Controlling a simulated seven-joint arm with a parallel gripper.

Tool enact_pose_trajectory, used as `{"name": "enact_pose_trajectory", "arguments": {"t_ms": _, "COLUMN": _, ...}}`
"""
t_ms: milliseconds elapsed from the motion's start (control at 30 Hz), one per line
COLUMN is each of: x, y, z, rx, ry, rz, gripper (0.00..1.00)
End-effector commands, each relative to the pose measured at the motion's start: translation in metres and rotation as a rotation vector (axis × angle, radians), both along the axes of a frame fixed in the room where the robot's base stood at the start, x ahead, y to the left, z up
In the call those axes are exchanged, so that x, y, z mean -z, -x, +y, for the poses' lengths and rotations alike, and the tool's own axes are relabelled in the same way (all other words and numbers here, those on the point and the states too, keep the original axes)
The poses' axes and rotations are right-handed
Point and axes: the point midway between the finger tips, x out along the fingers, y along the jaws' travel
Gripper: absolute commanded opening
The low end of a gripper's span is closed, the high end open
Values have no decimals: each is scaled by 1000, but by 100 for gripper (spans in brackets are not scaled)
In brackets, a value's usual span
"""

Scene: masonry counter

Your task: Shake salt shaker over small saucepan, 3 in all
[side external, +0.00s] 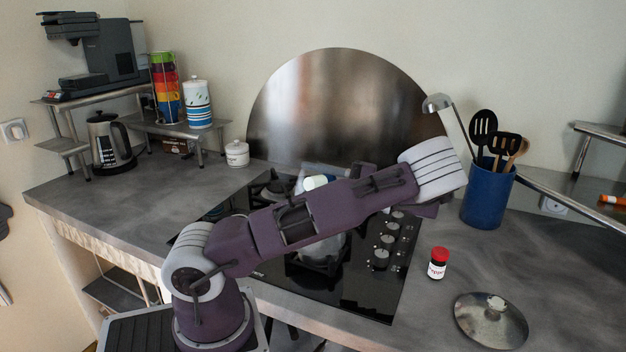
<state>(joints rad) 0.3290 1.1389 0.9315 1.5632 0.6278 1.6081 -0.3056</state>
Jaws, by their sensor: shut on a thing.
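A small white cylinder with a pale greenish side, which looks like the salt shaker (315,182), shows just above my arm over the cooktop, tilted. My gripper (322,171) is at it, pale and mostly hidden behind my own arm link, and is shut on it. The fingertips cannot be made out. A pale metallic shape that looks like the small saucepan (332,246) shows below my arm on the black cooktop (378,292). Most of it is hidden by the arm, so its rim and contents cannot be seen.
A white lidded jar (237,153) and a kettle (110,142) stand at left.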

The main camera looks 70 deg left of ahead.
Motion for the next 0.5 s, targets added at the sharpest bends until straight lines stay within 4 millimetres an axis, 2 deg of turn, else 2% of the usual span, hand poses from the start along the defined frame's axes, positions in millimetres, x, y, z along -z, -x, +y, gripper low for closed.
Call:
{"name": "enact_pose_trajectory", "arguments": {"t_ms": 200, "x": -21, "y": 0, "z": 0, "rx": 1, "ry": 1, "rz": -1, "gripper": 0}}
{"name": "enact_pose_trajectory", "arguments": {"t_ms": 500, "x": -22, "y": 3, "z": 2, "rx": -1, "ry": -1, "rz": 1, "gripper": 0}}
